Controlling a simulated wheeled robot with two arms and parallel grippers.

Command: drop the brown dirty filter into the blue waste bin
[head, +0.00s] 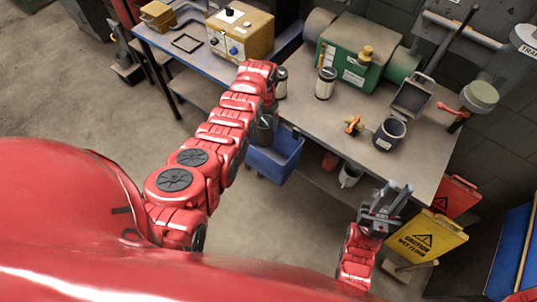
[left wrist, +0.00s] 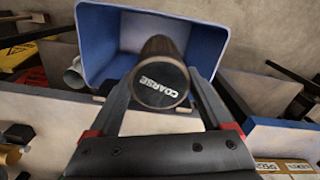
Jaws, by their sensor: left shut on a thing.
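The brown dirty filter (left wrist: 160,84), a dark cylinder whose end reads "COARSE", is held between the fingers of my left gripper (left wrist: 160,100). In the head view the filter (head: 265,131) hangs below my left gripper (head: 267,112), partly hidden by the arm. The blue waste bin (head: 286,158) stands low, by the gap between the two benches. In the left wrist view the bin's open mouth (left wrist: 100,50) lies behind and around the filter, which overlaps its near side. My right gripper (head: 389,197) is empty, fingers apart, in front of the right bench.
The right bench (head: 340,145) carries a green housing (head: 350,55), pale filters (head: 325,83), a grey pot (head: 390,133) and an open dark box (head: 412,97). The left bench holds a yellow control box (head: 240,32). A yellow caution sign (head: 427,237) stands at lower right.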

